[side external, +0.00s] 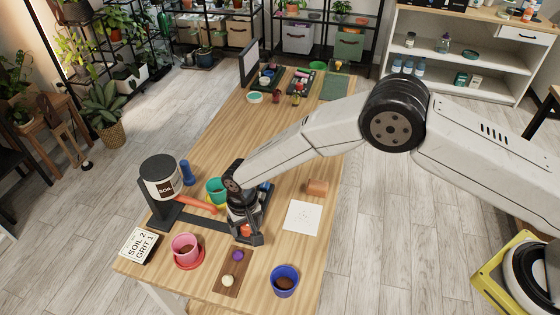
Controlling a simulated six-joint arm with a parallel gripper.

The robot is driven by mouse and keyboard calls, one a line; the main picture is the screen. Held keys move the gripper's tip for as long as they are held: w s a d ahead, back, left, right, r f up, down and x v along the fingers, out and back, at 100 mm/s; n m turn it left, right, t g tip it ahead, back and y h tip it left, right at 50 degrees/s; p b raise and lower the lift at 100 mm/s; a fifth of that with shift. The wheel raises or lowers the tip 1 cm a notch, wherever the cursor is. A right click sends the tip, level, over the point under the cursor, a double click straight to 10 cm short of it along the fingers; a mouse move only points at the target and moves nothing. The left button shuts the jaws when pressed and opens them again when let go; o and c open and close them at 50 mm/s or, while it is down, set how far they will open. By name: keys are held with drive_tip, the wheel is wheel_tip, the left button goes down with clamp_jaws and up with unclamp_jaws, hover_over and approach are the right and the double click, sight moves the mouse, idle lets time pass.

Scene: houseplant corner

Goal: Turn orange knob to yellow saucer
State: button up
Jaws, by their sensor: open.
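The orange knob (246,230) shows as a small orange-red patch among the fingers of my gripper (249,236), at the right end of a black bar. My gripper points down over it with its jaws open; contact cannot be told. The yellow saucer (213,208) is mostly hidden, with a thin yellow part showing below a teal pot (214,187). An orange-red chute (197,203) runs from the soil dispenser (160,177) rightward, its end close to the yellow saucer.
A pink pot (185,246) stands on a red saucer (189,265). A brown board (226,293) holds a purple ball (238,255) and a cream ball (228,281). A blue pot (285,280), white sheet (302,216) and terracotta pot (317,187) are to the right. The table middle is clear.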

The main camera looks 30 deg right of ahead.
drive_tip(key=shift+f, duration=0.1)
clamp_jaws()
drive_tip(key=shift+n, duration=0.5)
drive_tip(key=n, duration=0.3)
drive_tip(key=shift+n, duration=0.3)
drive_tip(key=n, duration=0.5)
idle(0.3)
unclamp_jaws()
